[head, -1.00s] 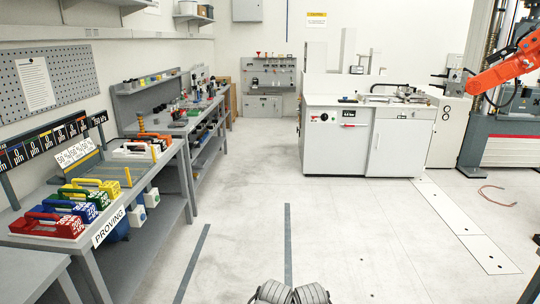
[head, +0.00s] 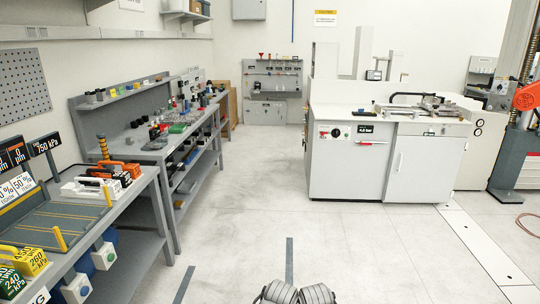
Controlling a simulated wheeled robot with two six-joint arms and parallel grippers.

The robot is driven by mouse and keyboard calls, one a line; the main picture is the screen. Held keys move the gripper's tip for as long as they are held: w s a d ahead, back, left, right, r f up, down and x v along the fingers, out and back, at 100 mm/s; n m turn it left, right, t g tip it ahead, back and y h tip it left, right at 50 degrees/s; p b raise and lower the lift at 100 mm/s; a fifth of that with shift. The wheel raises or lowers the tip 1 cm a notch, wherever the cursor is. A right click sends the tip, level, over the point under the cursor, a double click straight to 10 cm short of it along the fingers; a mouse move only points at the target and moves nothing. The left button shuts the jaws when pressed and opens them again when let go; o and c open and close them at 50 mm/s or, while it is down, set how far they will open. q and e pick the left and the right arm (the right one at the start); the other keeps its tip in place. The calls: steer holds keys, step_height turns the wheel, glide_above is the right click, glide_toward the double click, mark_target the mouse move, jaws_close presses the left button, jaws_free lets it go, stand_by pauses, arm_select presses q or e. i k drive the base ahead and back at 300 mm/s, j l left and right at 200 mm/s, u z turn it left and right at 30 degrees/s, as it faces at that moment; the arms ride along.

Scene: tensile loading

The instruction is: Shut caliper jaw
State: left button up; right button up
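I cannot make out a caliper or its jaw for certain at this distance. A grey metal device with a dark curved bar (head: 407,96) lies on top of the white cabinet (head: 345,172) at the right. Small tools and parts, too small to name, lie on the grey workbench (head: 150,143) at the left. Neither of my grippers can be made out. Two grey ribbed parts, likely mine, show at the bottom edge.
A near bench (head: 140,190) at the left holds a yellow block (head: 30,262) and other weights. A tool board (head: 272,77) hangs on the back wall. An orange arm part (head: 527,97) shows at the right edge. The floor (head: 255,210) between is clear.

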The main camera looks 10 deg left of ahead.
mark_target(156, 136)
steer(key=i, duration=1.8)
steer(key=i+l+u, duration=0.1)
steer(key=i+u, duration=0.3)
steer(key=i+l+u, duration=0.3)
steer(key=i+u, duration=0.15)
steer(key=i, duration=0.15)
steer(key=i+l+u, duration=0.85)
steer(key=l, duration=0.15)
steer(key=i+l+u, duration=0.25)
steer(key=l+u, duration=0.15)
steer(key=l, duration=0.25)
steer(key=i+l, duration=0.15)
steer(key=i, duration=0.75)
steer(key=i+l+z, duration=0.15)
steer(key=i, duration=0.8)
